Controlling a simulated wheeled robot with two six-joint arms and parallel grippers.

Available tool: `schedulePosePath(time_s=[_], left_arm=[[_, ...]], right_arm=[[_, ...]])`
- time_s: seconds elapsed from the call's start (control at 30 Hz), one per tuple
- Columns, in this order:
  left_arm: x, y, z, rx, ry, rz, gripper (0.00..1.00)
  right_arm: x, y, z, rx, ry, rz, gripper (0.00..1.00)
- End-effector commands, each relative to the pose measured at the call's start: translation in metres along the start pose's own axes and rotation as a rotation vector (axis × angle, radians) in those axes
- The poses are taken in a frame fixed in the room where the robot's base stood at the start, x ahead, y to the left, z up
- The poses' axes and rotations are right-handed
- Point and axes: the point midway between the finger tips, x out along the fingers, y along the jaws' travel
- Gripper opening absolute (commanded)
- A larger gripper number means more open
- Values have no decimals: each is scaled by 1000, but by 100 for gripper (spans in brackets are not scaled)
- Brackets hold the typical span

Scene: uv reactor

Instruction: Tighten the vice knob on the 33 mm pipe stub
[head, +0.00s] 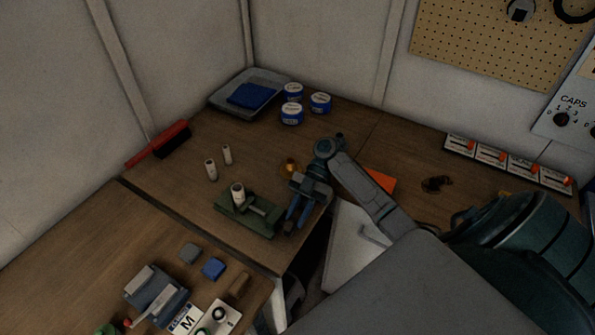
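The green vice (262,226) sits near the front edge of the far wooden table. A pale pipe stub (238,196) stands upright in it, toward its left end. My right gripper (295,224) points down just beyond the vice's right end, its two blue fingers apart with a gap between them. The vice knob cannot be made out clearly; the fingers and shadow cover that end. Whether the fingers touch the vice cannot be told. My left gripper is not in view.
Two more pale stubs (211,170) stand behind the vice. Blue-and-white tins (292,114), a grey tray (226,99) and a red-handled brush (160,143) lie farther back. An orange item (380,180) lies right of my wrist. Blocks and a grey device (156,296) stand on the near table.

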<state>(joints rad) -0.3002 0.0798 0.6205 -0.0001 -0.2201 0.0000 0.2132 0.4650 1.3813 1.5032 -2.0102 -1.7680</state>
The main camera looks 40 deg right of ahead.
Motion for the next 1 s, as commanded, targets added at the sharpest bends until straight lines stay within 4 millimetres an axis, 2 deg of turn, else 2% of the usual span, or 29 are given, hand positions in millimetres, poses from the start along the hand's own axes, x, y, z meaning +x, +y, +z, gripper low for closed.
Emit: schedulePosePath(time_s=[0.33,0.47,0.73,1.0], left_arm=[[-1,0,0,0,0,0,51],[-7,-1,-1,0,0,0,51],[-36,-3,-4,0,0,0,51],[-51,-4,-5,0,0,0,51]], right_arm=[[0,0,-1,0,-2,0,32],[-1,0,-4,0,-37,0,32],[-2,0,-16,-2,-256,-1,32],[2,0,-22,-3,-502,1,32]])
